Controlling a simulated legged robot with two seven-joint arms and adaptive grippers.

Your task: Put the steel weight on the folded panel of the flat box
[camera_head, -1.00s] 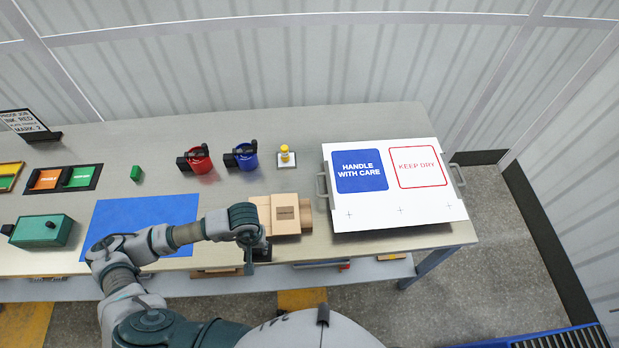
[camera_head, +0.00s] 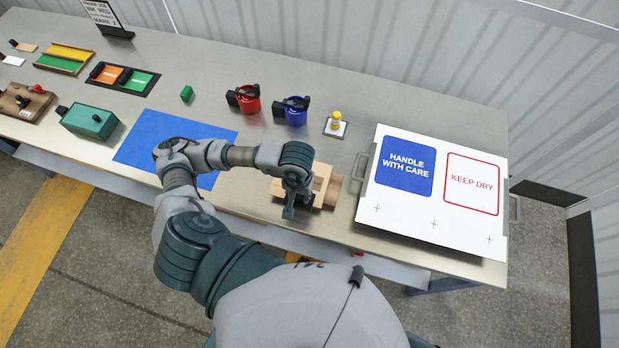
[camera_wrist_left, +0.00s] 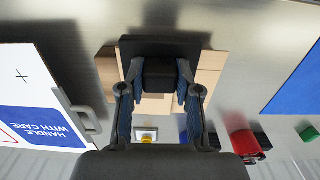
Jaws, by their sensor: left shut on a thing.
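My left gripper (camera_head: 289,204) is shut on the dark steel weight (camera_wrist_left: 165,47), which shows a wide black base and a narrower grip between the fingers in the left wrist view. The tan flat box (camera_head: 326,186) lies on the table under and beside the gripper. It also shows behind the weight in the left wrist view (camera_wrist_left: 208,72). My gripper and wrist hide part of the box in the head view. I cannot tell whether the weight touches the folded panel. My right gripper is not in view.
A white sheet (camera_head: 440,215) marked HANDLE WITH CARE on a handled tray is to the right. Red (camera_head: 248,99) and blue (camera_head: 296,111) cups and a yellow-knobbed stamp (camera_head: 336,122) stand behind the box. A blue mat (camera_head: 140,150) lies to the left.

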